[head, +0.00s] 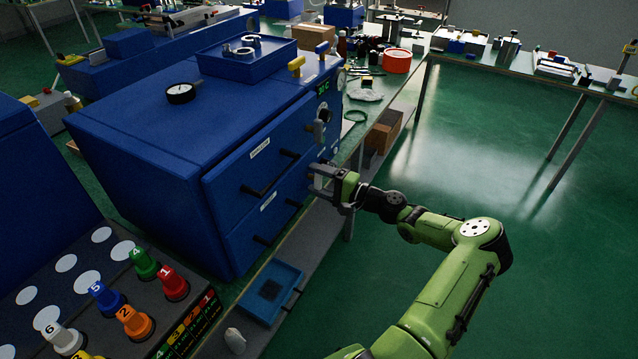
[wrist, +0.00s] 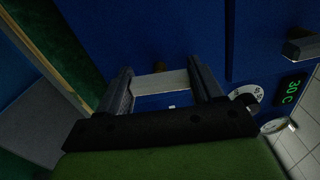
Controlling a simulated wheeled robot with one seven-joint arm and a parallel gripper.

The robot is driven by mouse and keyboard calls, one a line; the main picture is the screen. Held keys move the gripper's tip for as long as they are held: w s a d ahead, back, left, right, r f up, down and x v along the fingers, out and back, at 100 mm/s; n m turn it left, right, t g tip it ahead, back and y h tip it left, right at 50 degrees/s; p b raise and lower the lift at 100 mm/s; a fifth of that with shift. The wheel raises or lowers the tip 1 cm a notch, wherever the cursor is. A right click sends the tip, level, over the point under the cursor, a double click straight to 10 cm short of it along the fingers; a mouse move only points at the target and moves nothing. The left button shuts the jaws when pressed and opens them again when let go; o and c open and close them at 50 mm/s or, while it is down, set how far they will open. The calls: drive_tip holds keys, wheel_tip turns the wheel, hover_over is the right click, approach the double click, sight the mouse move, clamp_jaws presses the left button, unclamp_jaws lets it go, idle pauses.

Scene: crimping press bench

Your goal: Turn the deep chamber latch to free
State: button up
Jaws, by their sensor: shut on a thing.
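The blue press cabinet (head: 150,130) has two stacked chamber fronts with dark handles and small white labels, too small to read surely. My gripper (head: 320,180) is at the right end of the lower front in the head view. In the wrist view my gripper (wrist: 164,82) is shut on a pale grey bar (wrist: 161,82), which spans between its two fingers. I take this bar to be the deep chamber latch.
A grey upper latch (head: 319,128) sits above my gripper, near a green display (head: 323,87). A blue tray (head: 270,290) lies below the fronts. Numbered coloured knobs (head: 125,318) stand on a panel at lower left. Open green floor (head: 480,150) lies to the right.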

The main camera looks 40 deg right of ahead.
drive_tip(key=shift+a+n, duration=0.1)
drive_tip(key=shift+n, duration=0.5)
drive_tip(key=o, duration=1)
drive_tip(key=shift+o, duration=0.2)
drive_tip(key=p+v, duration=0.1)
drive_tip(key=v, duration=1.4)
drive_tip(key=shift+s, duration=0.35)
